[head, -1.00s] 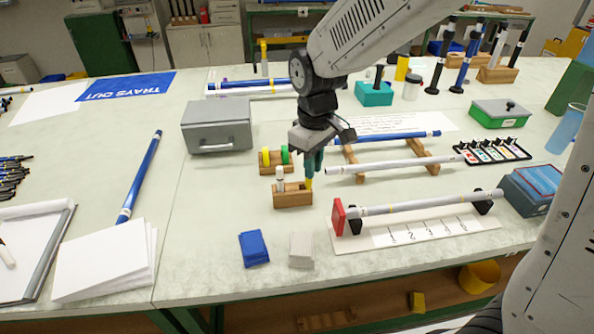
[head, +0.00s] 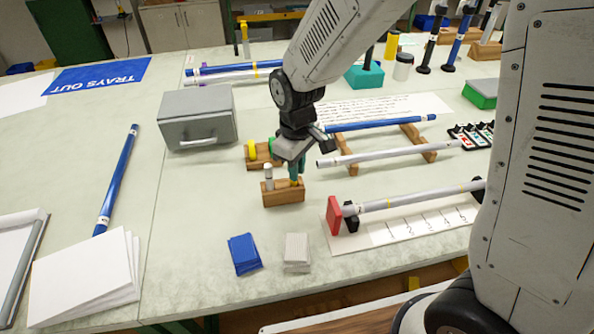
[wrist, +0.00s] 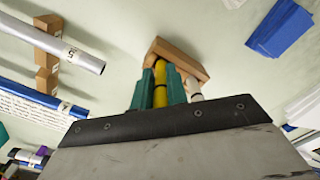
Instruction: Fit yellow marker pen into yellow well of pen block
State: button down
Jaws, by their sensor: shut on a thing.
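The yellow marker pen (head: 294,182) is upright between the green fingers of my gripper (head: 297,170), which is shut on it. In the wrist view the pen (wrist: 160,85) shows between the fingertips (wrist: 160,88). The wooden pen block (head: 284,195) stands on the table under the gripper. The pen is at the right part of the block; its lower end meets the block in the picture, but I cannot tell how deep it sits. A pale grey-white pen (head: 268,176) stands upright in the block's left part. The yellow well is hidden.
A wooden holder with yellow and green rolls (head: 263,154) stands close behind the block. Rods on a wooden rack (head: 428,150) and a red-ended gauge board (head: 440,225) lie to the right. Blue cards (head: 244,254) and grey cards (head: 297,252) lie in front. A grey box (head: 197,117) is back left.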

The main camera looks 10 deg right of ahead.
jog(key=shift+f, duration=0.75)
jog(key=c, duration=1.4)
grip_release()
jog(key=shift+r, duration=0.1)
notch_tip(320, 180, up, 11)
jog(key=s+d+r+m, duration=0.4)
jog(key=s+d+r, duration=0.3)
jog(key=s+d, duration=0.1)
jog(key=s+d+m, duration=0.1)
jog(key=s+d, duration=0.1)
jog(key=s, duration=0.2)
jog(key=s+d+r+m, duration=0.1)
jog(key=s+d+m, duration=0.1)
jog(key=s, duration=0.3)
jog(key=s+d+r+m+t, duration=0.1)
jog(key=s+d+m, duration=0.1)
jog(key=s, duration=0.3)
jog(key=shift+s+d+r, duration=0.1)
jog(key=shift+d, duration=0.8)
